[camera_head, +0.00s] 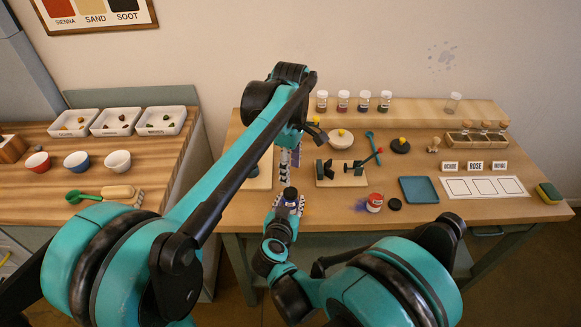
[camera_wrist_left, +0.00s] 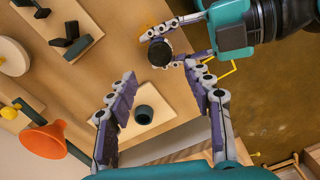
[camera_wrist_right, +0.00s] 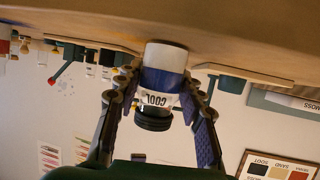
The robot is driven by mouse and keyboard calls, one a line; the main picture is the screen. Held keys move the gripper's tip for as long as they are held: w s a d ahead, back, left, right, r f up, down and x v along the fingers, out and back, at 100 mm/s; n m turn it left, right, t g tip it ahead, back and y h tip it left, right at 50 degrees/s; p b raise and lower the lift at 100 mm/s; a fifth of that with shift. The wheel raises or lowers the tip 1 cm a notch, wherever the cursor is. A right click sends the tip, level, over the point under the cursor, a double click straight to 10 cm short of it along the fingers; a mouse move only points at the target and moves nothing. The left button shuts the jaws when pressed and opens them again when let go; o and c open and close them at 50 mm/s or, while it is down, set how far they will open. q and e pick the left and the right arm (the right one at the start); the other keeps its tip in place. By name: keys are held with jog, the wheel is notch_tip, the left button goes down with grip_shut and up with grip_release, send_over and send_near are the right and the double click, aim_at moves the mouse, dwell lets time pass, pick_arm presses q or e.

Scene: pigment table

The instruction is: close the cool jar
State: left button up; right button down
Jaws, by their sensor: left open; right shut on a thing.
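The cool jar (camera_wrist_right: 158,82) is white and blue with a COOL label, and my right gripper (camera_wrist_right: 157,74) is shut around its sides. A black lid-like piece (camera_wrist_right: 153,120) covers its mouth; I cannot tell how tightly it sits. In the head view the jar (camera_head: 290,195) is held upright near the table's front edge, its top dark. My left gripper (camera_head: 290,163) is above and behind it, open and empty. In the left wrist view the open left fingers (camera_wrist_left: 160,76) point toward the jar's round dark top (camera_wrist_left: 160,53), apart from it.
A pale board (camera_wrist_left: 165,118) with a small dark cup (camera_wrist_left: 144,114) lies below my left gripper. A red-labelled jar (camera_head: 375,203) and a loose black lid (camera_head: 395,204) stand to the right, near a blue tray (camera_head: 419,190). A red-handled press (camera_head: 345,171) stands behind.

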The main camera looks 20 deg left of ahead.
aim_at(291, 192)
pick_arm(q)
jog(key=shift+f, duration=0.15)
jog(key=shift+f, duration=3.9)
